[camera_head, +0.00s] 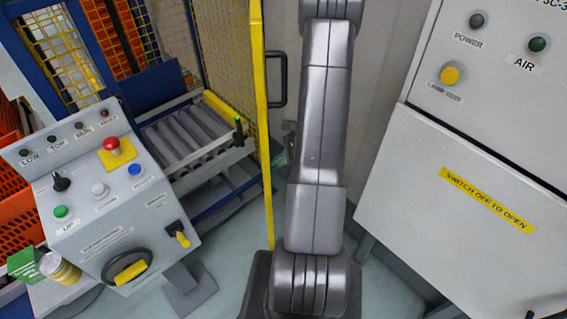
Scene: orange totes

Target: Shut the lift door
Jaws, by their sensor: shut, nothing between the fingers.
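The lift door (228,62) is a yellow-framed panel of yellow mesh, left of my arm. It stands open at an angle, and the lift's front is uncovered. A black bar handle (283,80) sticks out on the right side of its yellow edge post. The lift's roller bed (190,138) shows inside the blue frame. My grey arm rises through the middle of the view and leaves it at the top.
A control console (100,195) with buttons and a yellow-handled knob stands at the lower left, before the lift. Orange totes (22,215) are stacked at the left edge. A tin can (58,268) sits by the console. A grey cabinet (460,200) fills the right side.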

